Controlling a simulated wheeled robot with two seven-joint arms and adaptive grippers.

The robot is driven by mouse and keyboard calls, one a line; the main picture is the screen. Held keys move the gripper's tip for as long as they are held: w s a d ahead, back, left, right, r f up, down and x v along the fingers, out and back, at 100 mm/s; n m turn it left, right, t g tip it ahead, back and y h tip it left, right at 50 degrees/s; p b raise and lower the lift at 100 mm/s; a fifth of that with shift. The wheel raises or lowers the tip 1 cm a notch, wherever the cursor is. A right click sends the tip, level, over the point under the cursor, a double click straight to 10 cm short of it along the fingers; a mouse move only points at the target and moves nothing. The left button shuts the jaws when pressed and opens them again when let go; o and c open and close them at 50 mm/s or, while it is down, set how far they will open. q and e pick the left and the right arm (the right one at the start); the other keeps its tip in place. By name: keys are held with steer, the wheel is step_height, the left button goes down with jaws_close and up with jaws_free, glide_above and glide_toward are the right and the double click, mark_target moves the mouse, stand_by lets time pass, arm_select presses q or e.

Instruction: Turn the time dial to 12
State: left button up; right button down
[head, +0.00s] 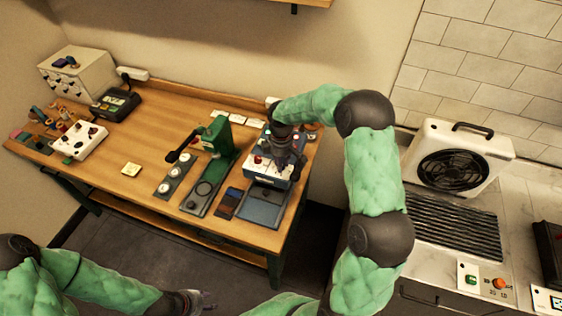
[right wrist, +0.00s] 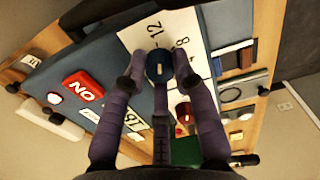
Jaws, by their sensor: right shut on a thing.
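The time dial (right wrist: 159,66) is a dark blue round knob with a pale mark, on a white panel (right wrist: 140,38) printed with 12 and 8. The 12 lies above the knob in the right wrist view. My right gripper (right wrist: 160,74) is shut on the dial, one finger on each side. In the head view the right gripper (head: 288,158) is over the blue and white machine (head: 266,173) at the table's right end, hiding the dial. My left gripper (head: 192,301) is low at the bottom of the head view, away from the table; its fingers are too small to read.
A red ON switch (right wrist: 83,90) and a red knob (right wrist: 183,112) are close to the right gripper. A green press (head: 215,138) stands left of the machine. A fan heater (head: 458,155) stands on the right counter. The wooden table's middle (head: 150,135) is mostly clear.

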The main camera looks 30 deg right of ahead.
steer(key=shift+n, duration=0.6)
steer(key=c, duration=1)
jaws_free()
step_height(320, 180, up, 12)
